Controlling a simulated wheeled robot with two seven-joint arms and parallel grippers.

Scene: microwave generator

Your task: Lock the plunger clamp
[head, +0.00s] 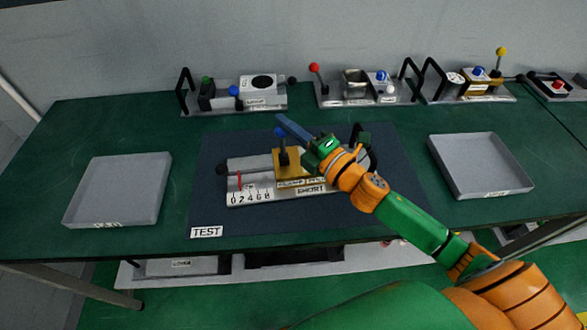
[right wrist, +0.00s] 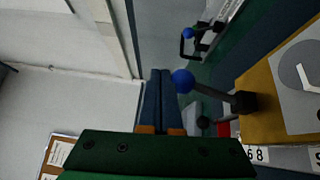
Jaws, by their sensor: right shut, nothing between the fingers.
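The plunger clamp device stands on the dark mat in the middle of the table. Its yellow block (head: 287,168) carries a dark lever with a blue ball (head: 280,132), which points up. The plunger's black knob (head: 222,170) sticks out at the left, above a white scale (head: 249,193) with a red pointer (head: 239,181). My right gripper (head: 281,119) is shut and empty, with its fingertips close to the blue ball. In the right wrist view the ball (right wrist: 182,80) is just right of the shut fingers (right wrist: 160,73); I cannot tell whether they touch. My arm hides the device's right part.
Grey trays stand at the left (head: 120,188) and right (head: 481,165). Several other devices with coloured knobs line the back edge, such as one with a red knob (head: 314,68). The mat (head: 300,222) is clear in front of the device.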

